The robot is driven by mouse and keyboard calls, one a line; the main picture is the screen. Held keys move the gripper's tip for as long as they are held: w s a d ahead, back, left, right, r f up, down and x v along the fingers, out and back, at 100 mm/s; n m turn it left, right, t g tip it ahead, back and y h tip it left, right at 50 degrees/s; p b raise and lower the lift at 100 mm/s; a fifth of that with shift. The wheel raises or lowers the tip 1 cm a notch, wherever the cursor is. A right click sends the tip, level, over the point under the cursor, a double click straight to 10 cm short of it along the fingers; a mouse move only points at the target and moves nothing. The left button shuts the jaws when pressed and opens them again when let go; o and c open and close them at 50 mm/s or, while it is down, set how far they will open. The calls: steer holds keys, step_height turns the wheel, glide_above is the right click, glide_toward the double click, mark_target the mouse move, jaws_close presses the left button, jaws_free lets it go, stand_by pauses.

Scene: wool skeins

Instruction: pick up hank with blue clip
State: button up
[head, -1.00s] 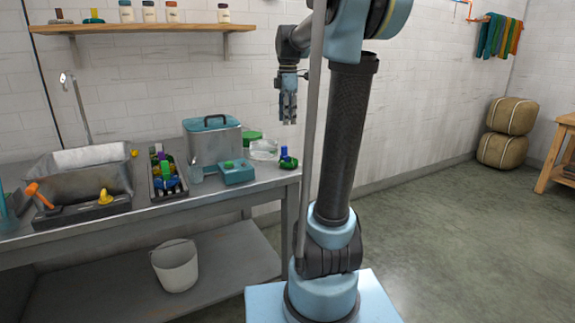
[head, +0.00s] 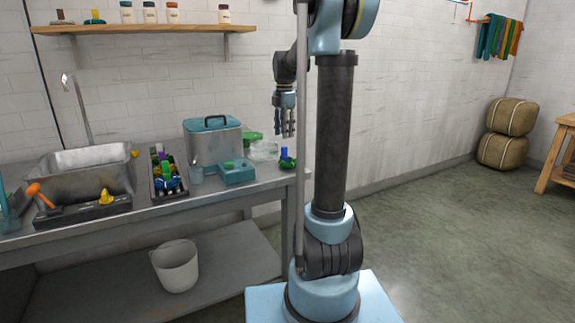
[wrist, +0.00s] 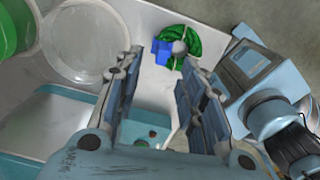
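The hank with the blue clip is a small green coil (head: 287,165) with an upright blue clip (head: 284,153) on it. It lies at the right end of the metal counter in the head view. In the wrist view the green hank (wrist: 188,42) and its blue clip (wrist: 162,52) show near the top, beyond my fingertips. My gripper (head: 284,133) hangs pointing down above the hank, apart from it. In the wrist view my gripper (wrist: 155,75) has its two fingers well apart, with nothing held between them.
Left of the hank stand a teal box (head: 238,173), a clear bowl (head: 264,150), a green container (head: 252,137) and a large lidded pot (head: 212,142). A dark tray (head: 157,193) holds several coloured clips. The counter's right edge is close to the hank.

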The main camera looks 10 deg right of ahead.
mark_target(284, 149)
steer(key=shift+s+f, duration=0.15)
steer(key=shift+f, duration=4.05)
jaws_close()
